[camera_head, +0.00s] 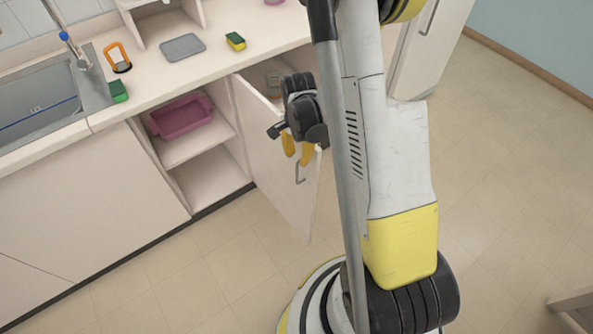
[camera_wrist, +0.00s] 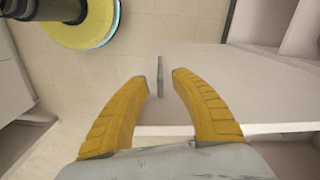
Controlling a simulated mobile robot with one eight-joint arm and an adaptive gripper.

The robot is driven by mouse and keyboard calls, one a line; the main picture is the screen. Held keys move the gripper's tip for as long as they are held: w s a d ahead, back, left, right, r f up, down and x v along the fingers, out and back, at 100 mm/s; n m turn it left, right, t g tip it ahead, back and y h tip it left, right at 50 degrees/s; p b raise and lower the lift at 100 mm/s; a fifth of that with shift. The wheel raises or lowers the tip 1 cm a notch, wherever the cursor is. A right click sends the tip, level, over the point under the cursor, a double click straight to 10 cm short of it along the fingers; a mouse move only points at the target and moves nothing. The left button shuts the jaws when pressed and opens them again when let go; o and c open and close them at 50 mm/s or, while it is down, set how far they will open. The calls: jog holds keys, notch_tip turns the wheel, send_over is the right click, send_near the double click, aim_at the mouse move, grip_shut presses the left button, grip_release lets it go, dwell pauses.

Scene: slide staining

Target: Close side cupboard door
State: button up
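The side cupboard door (camera_head: 268,150) is white and stands wide open, swung out from the right edge of the cupboard opening in the head view. Its slim grey handle (camera_head: 299,172) is near the door's free edge. My gripper (camera_head: 298,160) has yellow fingers and is at the outer face of the door, close above the handle. In the wrist view the fingers (camera_wrist: 160,76) are spread apart with a gap. The handle (camera_wrist: 160,72) shows edge-on in line with that gap; whether anything touches it I cannot tell. The upper door is partly hidden by my wrist.
Inside the open cupboard, a pink tub (camera_head: 181,117) stands on the upper shelf (camera_head: 205,147). The counter holds a sink (camera_head: 40,98), a grey mat (camera_head: 183,47) and sponges (camera_head: 235,41). A white cabinet (camera_head: 425,50) stands at upper right. Tiled floor (camera_head: 510,160) is open at right.

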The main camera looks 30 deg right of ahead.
aim_at(297, 164)
notch_tip(297, 164, down, 7)
jog(key=shift+b, duration=1.05)
grip_shut()
